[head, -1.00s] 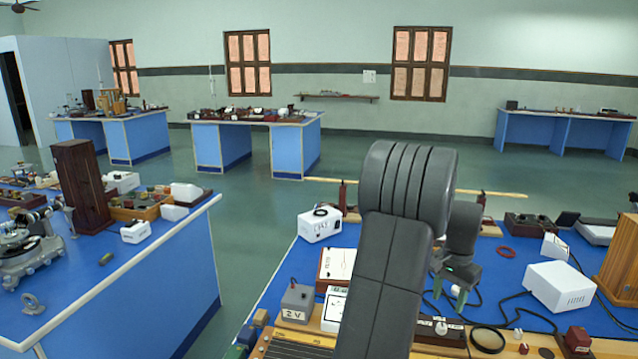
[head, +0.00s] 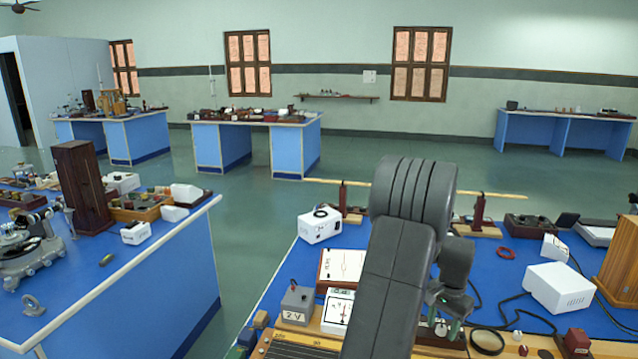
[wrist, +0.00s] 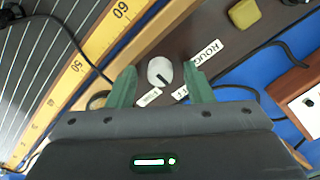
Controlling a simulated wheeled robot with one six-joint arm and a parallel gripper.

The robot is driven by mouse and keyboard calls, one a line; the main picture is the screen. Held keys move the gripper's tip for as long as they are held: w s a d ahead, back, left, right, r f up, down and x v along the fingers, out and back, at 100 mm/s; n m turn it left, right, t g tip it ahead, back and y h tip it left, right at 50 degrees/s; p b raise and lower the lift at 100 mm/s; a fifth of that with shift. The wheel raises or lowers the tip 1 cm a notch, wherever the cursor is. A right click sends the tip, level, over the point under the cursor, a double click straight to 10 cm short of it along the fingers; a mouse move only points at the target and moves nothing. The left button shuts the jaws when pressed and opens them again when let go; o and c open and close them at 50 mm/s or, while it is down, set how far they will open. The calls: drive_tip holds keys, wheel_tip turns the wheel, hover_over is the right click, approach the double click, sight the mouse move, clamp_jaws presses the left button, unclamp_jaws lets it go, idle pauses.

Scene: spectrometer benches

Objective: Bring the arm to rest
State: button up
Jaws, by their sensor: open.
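My gripper (head: 447,318) is above the near part of the right blue bench (head: 500,265), partly hidden behind my own arm in the head view. In the wrist view my gripper (wrist: 160,88) shows two green fingers spread apart with nothing held between them. Beyond the fingertips is a white knob (wrist: 160,71) with a dark pointer line, on a dark brown panel (wrist: 200,25). Whether the fingers touch anything below cannot be told, but no contact shows.
A wooden scale (wrist: 105,45) with dark wires lies left of the panel. A white box (head: 558,287), a black ring (head: 487,341) and a grey 2V block (head: 297,302) stand around my arm. A left bench (head: 150,275) holds instruments; open floor (head: 255,215) lies between.

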drive_tip(key=n, duration=0.3)
drive_tip(key=n+p, duration=0.1)
drive_tip(key=n, duration=0.1)
drive_tip(key=shift+r+n, duration=0.2)
drive_tip(key=shift+n, duration=0.2)
drive_tip(key=n+p, duration=0.2)
drive_tip(key=n, duration=0.4)
wheel_tip(320, 180, up, 11)
drive_tip(key=b, duration=0.1)
drive_tip(key=shift+r, duration=0.1)
